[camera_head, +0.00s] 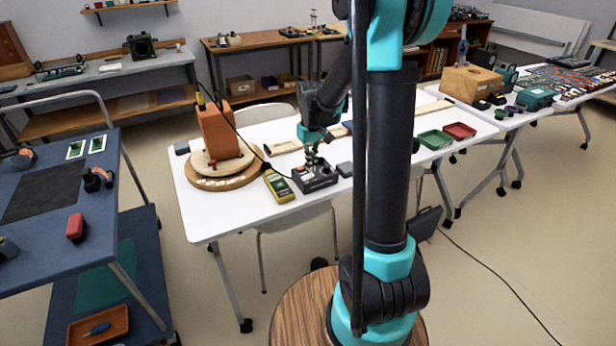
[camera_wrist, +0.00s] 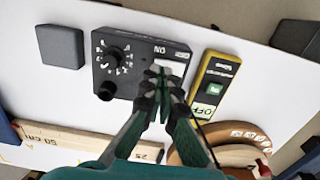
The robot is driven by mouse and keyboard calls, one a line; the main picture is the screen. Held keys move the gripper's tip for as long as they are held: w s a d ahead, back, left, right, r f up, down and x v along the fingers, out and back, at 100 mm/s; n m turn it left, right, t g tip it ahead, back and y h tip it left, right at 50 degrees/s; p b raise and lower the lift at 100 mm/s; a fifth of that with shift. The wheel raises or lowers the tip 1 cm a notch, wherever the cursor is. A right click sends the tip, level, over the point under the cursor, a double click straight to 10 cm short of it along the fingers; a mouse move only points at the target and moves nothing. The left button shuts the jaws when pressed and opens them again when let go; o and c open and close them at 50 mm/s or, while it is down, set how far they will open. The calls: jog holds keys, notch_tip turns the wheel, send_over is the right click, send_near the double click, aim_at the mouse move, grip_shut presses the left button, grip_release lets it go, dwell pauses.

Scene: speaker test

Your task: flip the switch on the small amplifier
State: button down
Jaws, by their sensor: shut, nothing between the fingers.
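The small amplifier (camera_head: 316,179) is a dark box on the white table, below my gripper (camera_head: 313,158) in the head view. In the wrist view the amplifier (camera_wrist: 133,75) shows a round dial (camera_wrist: 115,58), a black knob (camera_wrist: 104,91) and a pale switch area (camera_wrist: 172,67) beside the word ON. My gripper (camera_wrist: 163,80) is shut and empty. Its fingertips are over the panel at the near edge of the switch area and cover part of it. Whether they touch the switch, and which way it is set, I cannot tell.
A yellow meter (camera_head: 279,186) lies close beside the amplifier. An orange-brown speaker (camera_head: 217,132) stands on a round wooden base (camera_head: 200,181) to the left. A small dark block (camera_wrist: 60,45) and a wooden ruler (camera_wrist: 90,143) lie near. Green (camera_head: 435,139) and red (camera_head: 459,131) trays are farther right.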

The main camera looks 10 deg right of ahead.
aim_at(311, 175)
jog(key=shift+f, duration=1.1)
dwell(0.5)
jog(key=shift+r, duration=3.55)
jog(key=s+d+f+m+t, duration=0.1)
jog(key=s+d+f+t, duration=0.1)
jog(key=s, duration=0.9)
jog(key=s+d+f+m+t, duration=0.2)
jog(key=s+f, duration=0.2)
jog(key=s, duration=0.7)
jog(key=shift+f+m, duration=0.3)
jog(key=shift+f, duration=0.1)
jog(key=c, duration=2.3)
grip_release()
